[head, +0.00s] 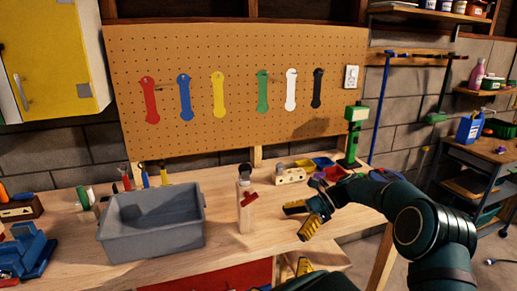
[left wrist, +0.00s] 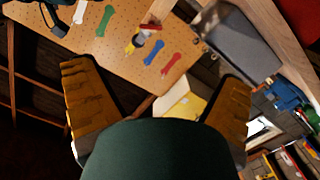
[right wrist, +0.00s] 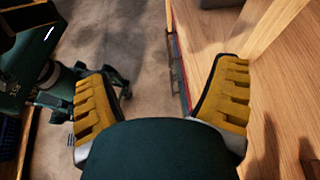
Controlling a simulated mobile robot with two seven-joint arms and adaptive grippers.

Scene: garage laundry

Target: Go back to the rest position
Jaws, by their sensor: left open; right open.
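My right gripper (head: 296,220) is over the right part of the workbench in the head view, its yellow fingers spread with nothing between them. It also shows open and empty in the right wrist view (right wrist: 162,70), above the floor beside the bench edge. My left gripper (left wrist: 157,72) is open in the left wrist view, with no object held between its fingers.
A grey bin (head: 152,232) and a wooden block with a dark top and red piece (head: 245,208) stand on the workbench (head: 222,190). A blue vise (head: 27,250) is at left. A green-headed post (head: 354,135) stands back right. Coloured tools hang on the pegboard (head: 235,55).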

